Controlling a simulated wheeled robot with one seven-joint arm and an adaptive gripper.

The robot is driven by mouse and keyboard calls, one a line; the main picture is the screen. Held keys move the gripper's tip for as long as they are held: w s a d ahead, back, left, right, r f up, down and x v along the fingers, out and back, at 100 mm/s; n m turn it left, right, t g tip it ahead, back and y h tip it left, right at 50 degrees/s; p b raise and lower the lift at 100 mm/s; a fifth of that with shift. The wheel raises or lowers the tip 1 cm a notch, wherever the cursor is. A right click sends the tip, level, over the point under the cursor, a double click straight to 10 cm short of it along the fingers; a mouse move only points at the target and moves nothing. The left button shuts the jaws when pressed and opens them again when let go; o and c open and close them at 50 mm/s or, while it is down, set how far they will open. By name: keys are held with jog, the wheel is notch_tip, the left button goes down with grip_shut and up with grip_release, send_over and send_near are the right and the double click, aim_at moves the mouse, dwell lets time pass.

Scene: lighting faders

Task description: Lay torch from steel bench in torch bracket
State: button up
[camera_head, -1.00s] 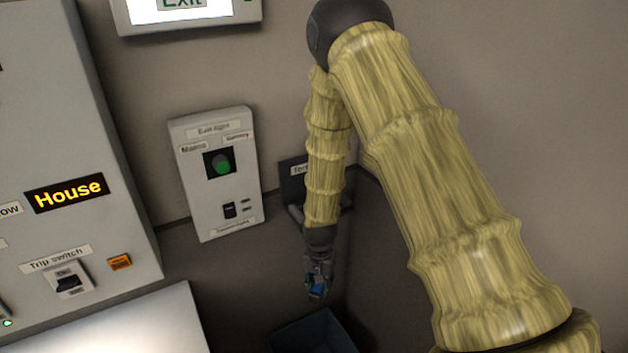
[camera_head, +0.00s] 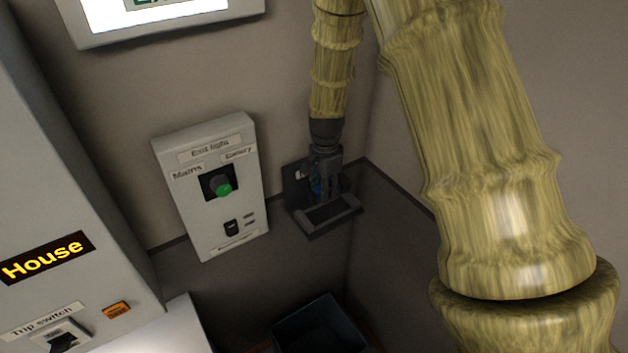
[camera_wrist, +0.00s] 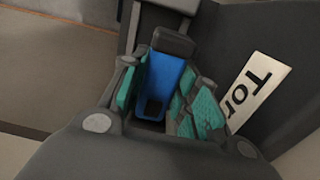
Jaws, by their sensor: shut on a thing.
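The torch is blue with black parts. In the wrist view the torch (camera_wrist: 165,82) sits between the teal finger pads of my gripper (camera_wrist: 158,100), which is shut on it. The torch bracket (camera_head: 335,222) is a dark wall-mounted tray with a raised back plate. Its partly visible label (camera_wrist: 250,92) reads "Tor". My fingers hide much of the torch, and I cannot tell whether it touches the tray.
A light grey exit light box (camera_head: 215,205) with a green knob is on the wall left of the bracket. A dark open bin (camera_head: 322,328) stands below. A large "House" panel (camera_head: 60,215) is at the left. The wall corner is close on the bracket's right.

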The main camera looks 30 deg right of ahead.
jog(key=shift+s+a+f, duration=0.15)
jog(key=shift+s+a, duration=0.1)
jog(key=shift+s, duration=0.55)
jog(key=shift+s+a+f+b, duration=0.1)
jog(key=shift+s+f+b, duration=0.1)
jog(key=shift+s+b, duration=0.3)
jog(key=shift+s+a+f+b, duration=0.1)
jog(key=shift+s+f+b, duration=0.05)
jog(key=shift+s+b, duration=0.3)
jog(key=w+f, duration=0.1)
jog(key=f, duration=0.1)
jog(key=w+f, duration=0.2)
jog(key=shift+w+d, duration=0.1)
jog(key=shift+d, duration=0.05)
jog(key=shift+s+r, duration=0.3)
jog(key=shift+s, duration=0.25)
jog(key=shift+s+r, duration=0.25)
jog(key=shift+s, duration=0.3)
jog(key=shift+w+f, duration=0.55)
jog(key=shift+w, duration=0.25)
jog(key=shift+s+r, duration=0.35)
jog(key=shift+s, duration=0.25)
jog(key=shift+w+f, duration=0.25)
jog(key=shift+w, duration=0.05)
jog(key=shift+s+r, duration=0.1)
jog(key=shift+s, duration=0.1)
